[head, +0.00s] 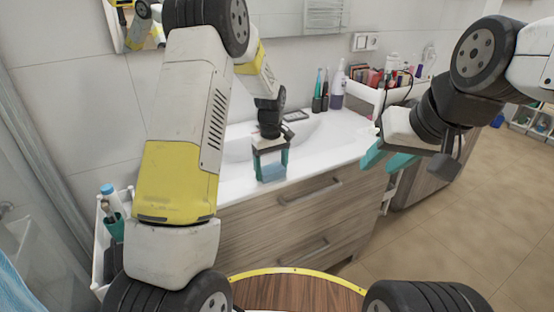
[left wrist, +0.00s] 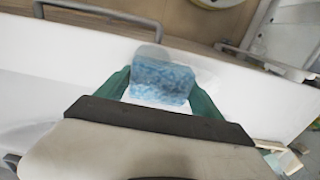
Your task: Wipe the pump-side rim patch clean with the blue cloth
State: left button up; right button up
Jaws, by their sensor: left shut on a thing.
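My left gripper (head: 271,166) is shut on the blue cloth (head: 272,173), low over the front rim of the white washbasin (head: 232,185). In the left wrist view the blue mottled cloth (left wrist: 163,82) sits between the two green fingers. A greyish rounded patch (left wrist: 152,51) shows just beyond the cloth on the white rim; the cloth hides part of it. Whether the cloth touches the rim is hard to tell. My right gripper (head: 388,161) is open and empty, in front of the counter's right end.
A purple bottle (head: 337,91) and toothbrushes in dark cups stand at the counter's back. A white cart (head: 385,95) with cosmetics is at the right. Wooden drawers (head: 300,215) with handles lie below the basin. A white caddy (head: 100,240) stands at the left.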

aim_at(248, 184)
pick_arm(q)
jog(key=shift+s+a, duration=0.65)
jog(key=shift+a, duration=0.35)
jog(key=shift+s+a, duration=0.65)
jog(key=shift+a, duration=0.35)
jog(key=shift+s+a+f, duration=0.1)
jog(key=shift+s+a, duration=0.45)
jog(key=shift+a, duration=0.2)
jog(key=shift+s+a, duration=0.5)
jog(key=shift+a, duration=0.25)
jog(key=shift+w+d+r, duration=0.1)
jog(key=shift+w+d, duration=0.8)
jog(key=shift+d, duration=0.45)
jog(key=shift+w+d+r, duration=0.1)
jog(key=shift+w+d, duration=0.8)
jog(key=shift+d, duration=0.4)
jog(key=shift+w+d+r, duration=0.1)
jog(key=shift+w+d, duration=0.8)
jog(key=shift+d, duration=0.45)
jog(key=shift+r, duration=3.45)
